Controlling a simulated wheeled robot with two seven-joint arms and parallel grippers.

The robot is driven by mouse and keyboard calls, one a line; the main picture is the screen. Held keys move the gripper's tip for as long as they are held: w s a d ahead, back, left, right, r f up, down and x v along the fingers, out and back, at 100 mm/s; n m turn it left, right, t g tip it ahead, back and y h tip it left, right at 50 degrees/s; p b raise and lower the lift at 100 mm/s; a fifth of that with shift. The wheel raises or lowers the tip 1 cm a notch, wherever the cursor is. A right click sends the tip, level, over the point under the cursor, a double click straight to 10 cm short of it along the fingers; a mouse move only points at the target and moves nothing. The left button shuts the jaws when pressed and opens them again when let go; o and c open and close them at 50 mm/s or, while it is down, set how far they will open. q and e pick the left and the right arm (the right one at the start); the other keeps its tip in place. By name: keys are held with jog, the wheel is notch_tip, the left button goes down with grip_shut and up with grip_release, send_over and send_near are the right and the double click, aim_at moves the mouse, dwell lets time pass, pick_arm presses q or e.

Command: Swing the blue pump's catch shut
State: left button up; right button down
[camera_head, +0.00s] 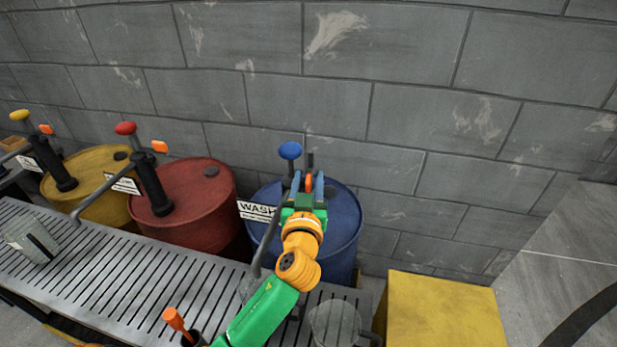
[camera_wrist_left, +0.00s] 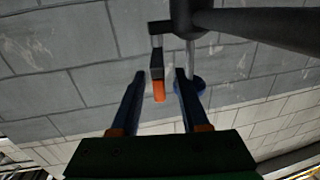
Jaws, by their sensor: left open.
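The blue pump, with its round blue knob (camera_head: 290,150), stands on the blue drum (camera_head: 345,222) by the wall. My left arm hides most of the pump body. The catch shows in the left wrist view as a dark bracket with an orange tab (camera_wrist_left: 158,90). The orange also shows in the head view (camera_head: 309,183). My left gripper (camera_head: 308,178) is open, with its fingers on either side of the orange tab. In the left wrist view a gap shows between each finger and the tab. The blue knob also shows behind the right finger (camera_wrist_left: 190,88). My right gripper is out of view.
A red drum (camera_head: 195,200) and a yellow drum (camera_head: 90,172) with similar pumps stand to the left. A slatted metal bench (camera_head: 120,270) runs in front, with clear jugs (camera_head: 335,325) on it. A yellow box (camera_head: 440,310) stands at right. The grey wall (camera_head: 420,90) is close behind.

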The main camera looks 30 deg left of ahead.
pick_arm(q)
jog(key=shift+s+d, duration=0.1)
jog(key=shift+c, duration=0.2)
jog(key=shift+s+r, duration=0.1)
jog(key=shift+r, duration=0.05)
grip_shut()
dwell(1.0)
